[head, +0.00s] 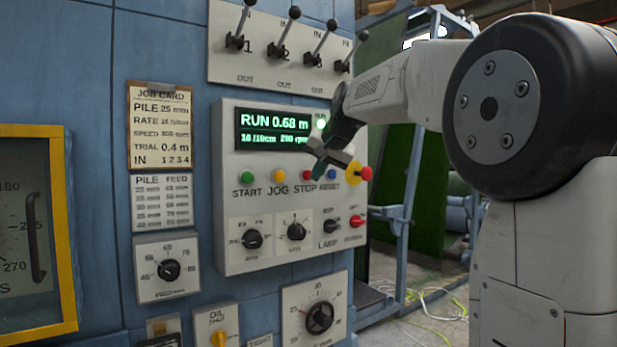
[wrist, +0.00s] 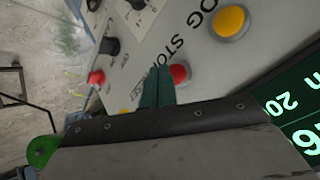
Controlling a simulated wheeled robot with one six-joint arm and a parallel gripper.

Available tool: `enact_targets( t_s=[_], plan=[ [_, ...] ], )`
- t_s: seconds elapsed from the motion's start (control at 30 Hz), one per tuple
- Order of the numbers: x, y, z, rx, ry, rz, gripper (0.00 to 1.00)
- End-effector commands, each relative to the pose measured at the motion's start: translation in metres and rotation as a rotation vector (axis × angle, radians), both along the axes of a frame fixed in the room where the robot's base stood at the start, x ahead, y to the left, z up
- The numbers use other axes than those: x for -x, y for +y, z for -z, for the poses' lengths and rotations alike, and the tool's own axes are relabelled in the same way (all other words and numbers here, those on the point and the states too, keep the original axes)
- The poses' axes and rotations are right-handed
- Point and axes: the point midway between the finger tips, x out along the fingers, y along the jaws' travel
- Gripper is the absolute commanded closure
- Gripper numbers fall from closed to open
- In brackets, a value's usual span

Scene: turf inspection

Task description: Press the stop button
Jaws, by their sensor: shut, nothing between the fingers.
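The red stop button (head: 308,174) sits above the STOP label on the white control panel (head: 235,215), between the yellow JOG button (head: 278,176) and the blue RESET button (head: 330,173). My gripper (head: 318,153) is shut and empty, in front of the panel just above the button row. In the wrist view the dark green fingertips (wrist: 158,74) are beside the red stop button (wrist: 180,75) and cover part of its edge and label. Whether they touch it I cannot tell.
A red mushroom button on a yellow base (head: 355,174) stands right of the row. The green START button (head: 247,177) is at the left end. Levers (head: 280,45) stick out above the panel; knobs (head: 296,231) sit below. The job card (head: 159,125) lists trial 0.4 m.

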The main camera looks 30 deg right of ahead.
Motion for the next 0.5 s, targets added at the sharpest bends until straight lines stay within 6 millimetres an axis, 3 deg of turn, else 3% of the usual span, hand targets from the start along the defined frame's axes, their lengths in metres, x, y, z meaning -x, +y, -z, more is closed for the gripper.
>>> enact_targets(
  t_s=[0.5],
  plan=[
    [-0.0080,0.0006,0.0001,0.000,0.000,0.000,1.00]
  ],
)
